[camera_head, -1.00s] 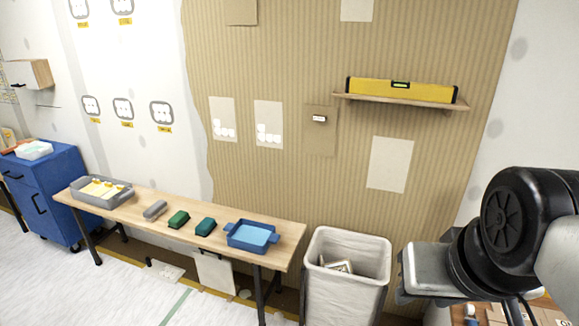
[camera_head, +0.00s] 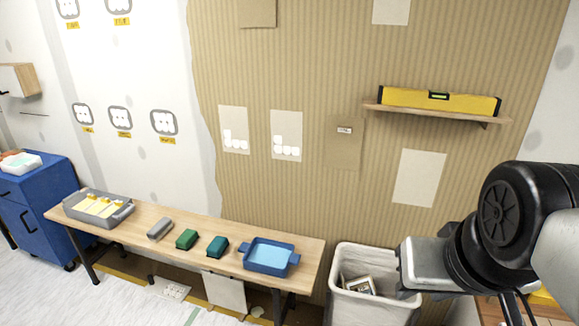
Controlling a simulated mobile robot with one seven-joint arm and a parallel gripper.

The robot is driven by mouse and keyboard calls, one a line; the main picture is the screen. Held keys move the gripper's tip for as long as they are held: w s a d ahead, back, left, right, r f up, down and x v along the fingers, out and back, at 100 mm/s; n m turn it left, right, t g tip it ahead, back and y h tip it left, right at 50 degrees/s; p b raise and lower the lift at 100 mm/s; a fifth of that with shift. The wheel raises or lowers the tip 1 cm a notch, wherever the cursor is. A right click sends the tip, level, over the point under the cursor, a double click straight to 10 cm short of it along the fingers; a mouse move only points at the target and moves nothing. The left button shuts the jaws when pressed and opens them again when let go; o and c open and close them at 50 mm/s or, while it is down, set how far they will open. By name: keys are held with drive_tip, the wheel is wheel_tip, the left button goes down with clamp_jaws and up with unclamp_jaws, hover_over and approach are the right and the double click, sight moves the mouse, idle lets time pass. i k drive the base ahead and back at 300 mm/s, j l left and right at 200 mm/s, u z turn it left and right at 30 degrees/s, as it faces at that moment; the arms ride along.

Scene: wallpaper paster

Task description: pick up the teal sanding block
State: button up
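The teal sanding block (camera_head: 217,246) lies on the wooden bench (camera_head: 150,216) in the head view. It sits between a green block (camera_head: 187,239) on its left and a blue tray (camera_head: 270,257) on its right, apart from both. My arm shows at the right edge, well to the right of the bench and far from the block. My gripper (camera_head: 425,264) shows only as a grey body at the end of the black wrist. Its fingers cannot be made out, so its opening is unclear.
A grey block (camera_head: 160,229) and a grey tray with yellow items (camera_head: 70,207) stand further left on the bench. A lined bin (camera_head: 352,303) stands at the bench's right end. A shelf (camera_head: 425,111) holds a yellow level (camera_head: 440,101). A blue cabinet (camera_head: 50,190) stands left.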

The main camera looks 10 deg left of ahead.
sight(218, 246)
drive_tip(key=i+j, duration=0.2)
drive_tip(key=j, duration=0.25)
drive_tip(key=i+j+z, duration=0.1)
drive_tip(key=j, duration=0.35)
drive_tip(key=i+j, duration=0.3)
drive_tip(key=j, duration=0.15)
drive_tip(key=i+j, duration=0.15)
drive_tip(key=j, duration=0.3)
drive_tip(key=i+j+z, duration=0.1)
drive_tip(key=j, duration=0.35)
drive_tip(key=i+j, duration=0.25)
drive_tip(key=j, duration=0.2)
drive_tip(key=i+j, duration=0.2)
drive_tip(key=j, duration=0.25)
drive_tip(key=i+j+z, duration=0.1)
drive_tip(key=j, duration=0.4)
